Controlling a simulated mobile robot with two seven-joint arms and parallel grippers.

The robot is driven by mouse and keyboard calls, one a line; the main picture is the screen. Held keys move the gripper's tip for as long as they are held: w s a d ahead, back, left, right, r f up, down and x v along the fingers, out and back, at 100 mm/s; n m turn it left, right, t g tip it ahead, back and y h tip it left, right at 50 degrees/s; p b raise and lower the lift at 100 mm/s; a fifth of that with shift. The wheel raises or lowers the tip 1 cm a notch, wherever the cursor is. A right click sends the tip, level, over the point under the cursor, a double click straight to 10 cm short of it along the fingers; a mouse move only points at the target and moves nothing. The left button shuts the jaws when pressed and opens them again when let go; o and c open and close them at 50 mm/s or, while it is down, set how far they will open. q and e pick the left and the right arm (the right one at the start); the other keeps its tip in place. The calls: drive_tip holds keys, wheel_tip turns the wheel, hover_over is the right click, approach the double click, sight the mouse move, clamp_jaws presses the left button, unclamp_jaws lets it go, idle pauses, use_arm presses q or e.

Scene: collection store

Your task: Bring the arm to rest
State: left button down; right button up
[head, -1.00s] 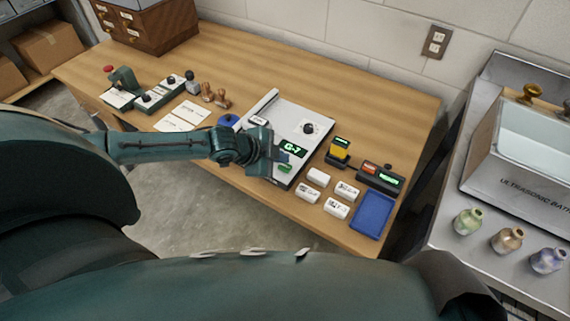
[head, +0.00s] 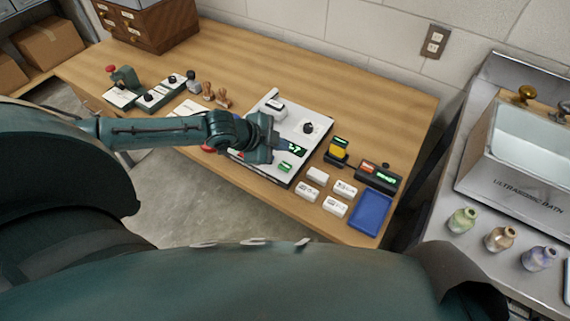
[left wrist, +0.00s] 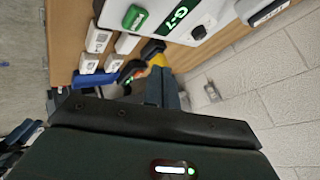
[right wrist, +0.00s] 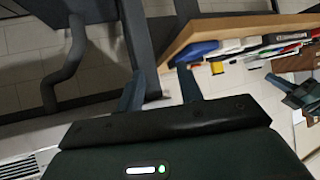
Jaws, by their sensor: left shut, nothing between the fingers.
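My left arm reaches in from the left in the head view, over the desk's front edge. My left gripper (head: 280,146) is above the grey control panel (head: 318,115) and partly covers its lit green display (head: 297,149). In the left wrist view its fingers (left wrist: 168,88) are together with nothing between them. The display there reads G-7 (left wrist: 180,14). My right gripper (right wrist: 161,88) shows only in the right wrist view. Its two fingers are apart and empty, off the desk's edge.
The wooden desk (head: 330,75) also holds a white block (head: 275,107) on the panel, several small white boxes (head: 318,175), a yellow-and-black device (head: 337,150) and a blue tray (head: 371,212). An ultrasonic bath (head: 510,165) and three bottles (head: 499,239) stand at right.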

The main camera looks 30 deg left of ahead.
idle(0.3)
use_arm(q)
drive_tip(key=s+d+f+n, duration=0.1)
drive_tip(key=s+d, duration=0.2)
drive_tip(key=d, duration=0.1)
drive_tip(key=s+d+f+n+t+h, duration=0.1)
drive_tip(key=s+d+f+n, duration=0.1)
drive_tip(key=d, duration=0.3)
drive_tip(key=s+d+f+n+h, duration=0.1)
drive_tip(key=s+d+f+n, duration=0.1)
drive_tip(key=s+d, duration=0.2)
drive_tip(key=shift+d, duration=0.75)
drive_tip(key=s+a+f+n+y, duration=0.3)
drive_tip(key=s+a+f+n, duration=0.1)
drive_tip(key=s+n, duration=0.3)
drive_tip(key=s+f, duration=0.1)
drive_tip(key=s, duration=0.1)
drive_tip(key=shift+s+a+t+y, duration=0.4)
use_arm(e)
drive_tip(key=f, duration=0.2)
drive_tip(key=d+f, duration=0.1)
drive_tip(key=shift+s+f+g, duration=0.15)
drive_tip(key=shift+s+g, duration=0.2)
drive_tip(key=shift+g, duration=0.05)
